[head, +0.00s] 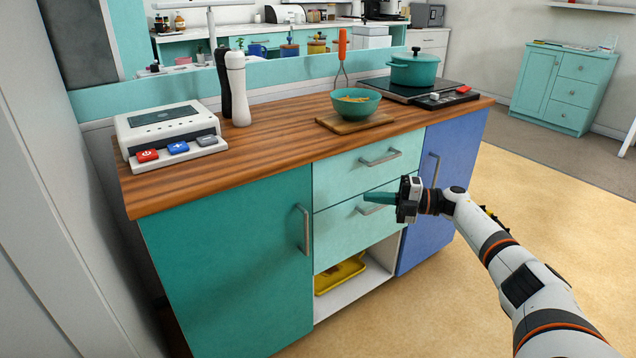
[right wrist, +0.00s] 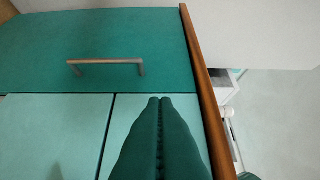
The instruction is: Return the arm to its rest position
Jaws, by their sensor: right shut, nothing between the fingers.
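My right gripper (head: 380,198) is in front of the cabinet's lower light-teal drawer (head: 350,232) in the head view. Its green fingers are shut with nothing between them. In the right wrist view the closed fingers (right wrist: 160,130) point toward the cabinet fronts. They overlap the drawer handle in the head view; I cannot tell whether they touch it. The right arm is stretched out from the lower right. My left gripper does not show in either view.
The wooden worktop (head: 270,135) carries a teal bowl (head: 348,108) on a board, a green pot (head: 414,72) on the hob, a white appliance (head: 170,125) and two mills. The teal door (head: 230,260) is closed. A yellow tray (head: 340,274) lies in the open shelf. Floor at right is clear.

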